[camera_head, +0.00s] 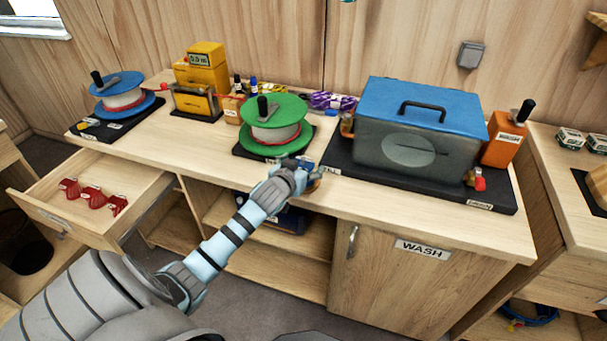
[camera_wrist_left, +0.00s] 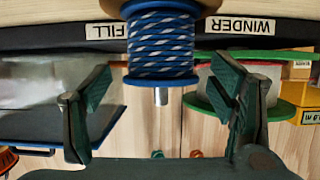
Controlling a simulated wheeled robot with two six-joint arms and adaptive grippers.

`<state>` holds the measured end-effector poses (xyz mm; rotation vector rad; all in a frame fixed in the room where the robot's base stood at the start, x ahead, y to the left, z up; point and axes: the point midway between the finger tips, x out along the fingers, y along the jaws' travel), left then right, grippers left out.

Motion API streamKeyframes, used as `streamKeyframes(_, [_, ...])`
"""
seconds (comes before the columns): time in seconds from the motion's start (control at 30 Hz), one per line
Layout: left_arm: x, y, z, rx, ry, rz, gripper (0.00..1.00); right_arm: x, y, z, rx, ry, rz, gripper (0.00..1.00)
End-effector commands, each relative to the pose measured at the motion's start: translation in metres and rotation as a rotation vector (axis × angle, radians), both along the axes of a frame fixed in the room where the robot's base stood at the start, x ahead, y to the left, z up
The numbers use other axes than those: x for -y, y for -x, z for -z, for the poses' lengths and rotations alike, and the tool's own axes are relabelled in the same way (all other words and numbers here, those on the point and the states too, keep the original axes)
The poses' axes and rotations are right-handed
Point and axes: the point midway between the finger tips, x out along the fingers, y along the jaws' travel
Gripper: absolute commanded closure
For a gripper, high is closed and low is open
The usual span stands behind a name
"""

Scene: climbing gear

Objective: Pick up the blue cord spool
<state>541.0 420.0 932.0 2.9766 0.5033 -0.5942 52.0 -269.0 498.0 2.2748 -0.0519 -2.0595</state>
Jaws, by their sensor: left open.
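The blue cord spool (camera_wrist_left: 162,45), with blue flanges and blue-and-white cord, shows in the left wrist view, which appears upside down. It stands near the front of the counter, between the WINDER (camera_wrist_left: 248,27) and FILL (camera_wrist_left: 104,31) labels. In the head view it is hidden or nearly hidden by my left gripper (camera_head: 300,172). In the wrist view my left gripper (camera_wrist_left: 162,98) is open and empty. Its fingers are spread on either side of the spool's line, and the spool looks ahead of them, apart from both. My right gripper is not in view.
A green winder reel (camera_head: 272,125) stands just behind my left gripper. A grey wash box with a blue lid (camera_head: 415,105) stands to the right. A blue reel (camera_head: 122,92) and a yellow meter unit (camera_head: 203,70) are to the left. An open drawer (camera_head: 85,205) sticks out.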

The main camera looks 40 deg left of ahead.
Motion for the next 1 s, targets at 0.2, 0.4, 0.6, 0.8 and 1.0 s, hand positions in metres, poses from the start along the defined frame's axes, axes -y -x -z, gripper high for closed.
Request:
streamKeyframes(0.2, [0.000, 0.001, -0.001, 0.000, 0.000, 0.000, 0.39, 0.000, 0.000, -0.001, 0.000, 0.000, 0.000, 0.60])
streamKeyframes(0.4, [0.000, 0.001, -0.001, 0.000, 0.000, 0.000, 0.71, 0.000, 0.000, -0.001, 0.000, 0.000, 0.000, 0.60])
streamKeyframes(0.6, [0.000, 0.001, -0.001, 0.001, 0.000, 0.000, 0.77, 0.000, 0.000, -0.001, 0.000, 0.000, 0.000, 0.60])
streamKeyframes(0.8, [0.000, 0.000, -0.011, 0.003, -0.002, 0.000, 0.77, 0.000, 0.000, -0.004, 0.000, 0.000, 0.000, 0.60])
streamKeyframes(1.0, [0.000, 0.000, -0.049, 0.004, -0.004, 0.000, 0.77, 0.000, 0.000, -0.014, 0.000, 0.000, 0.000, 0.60])
